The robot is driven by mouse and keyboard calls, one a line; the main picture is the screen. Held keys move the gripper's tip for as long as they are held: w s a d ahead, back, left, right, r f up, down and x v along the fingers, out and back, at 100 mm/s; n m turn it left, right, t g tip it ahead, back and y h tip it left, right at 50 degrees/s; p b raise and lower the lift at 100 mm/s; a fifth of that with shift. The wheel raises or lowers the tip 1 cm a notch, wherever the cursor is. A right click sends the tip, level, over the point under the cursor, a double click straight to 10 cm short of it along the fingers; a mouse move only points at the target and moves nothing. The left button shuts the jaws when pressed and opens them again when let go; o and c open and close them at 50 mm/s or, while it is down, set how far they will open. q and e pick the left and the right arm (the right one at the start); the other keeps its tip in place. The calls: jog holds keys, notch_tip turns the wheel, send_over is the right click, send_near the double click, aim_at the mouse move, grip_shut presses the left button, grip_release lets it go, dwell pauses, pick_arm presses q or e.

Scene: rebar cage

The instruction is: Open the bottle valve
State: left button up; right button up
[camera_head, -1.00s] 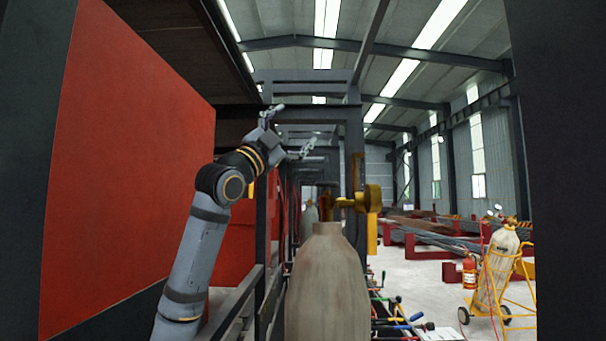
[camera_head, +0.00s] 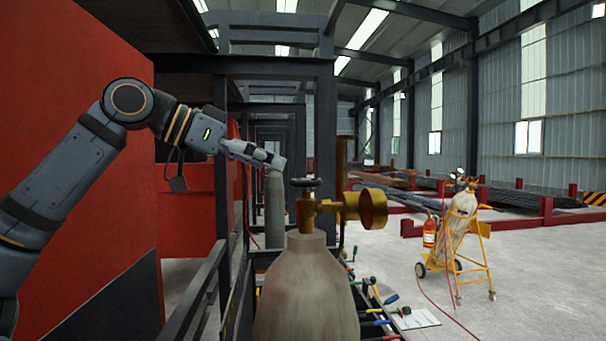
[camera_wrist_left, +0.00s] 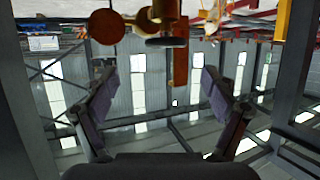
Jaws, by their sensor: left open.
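A worn grey-beige gas bottle (camera_head: 306,290) stands upright at the bottom middle of the head view. On its neck is a brass valve (camera_head: 308,212) with a small dark handwheel (camera_head: 306,182) on top and a round brass fitting pointing right. My left gripper (camera_head: 279,160) is just left of and a little above the handwheel, apart from it. In the left wrist view the open, empty fingers (camera_wrist_left: 153,82) point toward the handwheel (camera_wrist_left: 166,42), which shows upside down at the top, beyond the fingertips. My right gripper is not in view.
A second grey bottle (camera_head: 274,215) stands behind the first. A dark steel frame (camera_head: 325,120) rises behind it, and a red panel (camera_head: 85,130) fills the left. Tools lie in a tray beside the bottle. A yellow bottle cart (camera_head: 478,250) stands on open floor at right.

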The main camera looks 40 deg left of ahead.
aim_at(305, 180)
pick_arm(q)
jog(key=x, duration=0.4)
jog(key=shift+a+f, duration=0.1)
jog(key=shift+a, duration=0.15)
jog(key=x, duration=0.2)
jog(key=a+p+x, duration=0.1)
jog(key=x, duration=0.2)
jog(key=shift+w, duration=0.1)
jog(key=shift+w+d+f, duration=0.1)
jog(key=shift+w+d, duration=0.15)
jog(key=shift+d, duration=0.2)
jog(key=shift+w+a+f, duration=0.1)
jog(key=shift+a, duration=0.1)
jog(key=c, duration=1.1)
jog(key=shift+d, duration=0.1)
jog(key=shift+c, duration=0.2)
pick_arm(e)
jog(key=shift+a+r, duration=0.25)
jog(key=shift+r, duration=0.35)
pick_arm(q)
jog(key=shift+n+y, duration=0.4)
jog(key=shift+y, duration=0.1)
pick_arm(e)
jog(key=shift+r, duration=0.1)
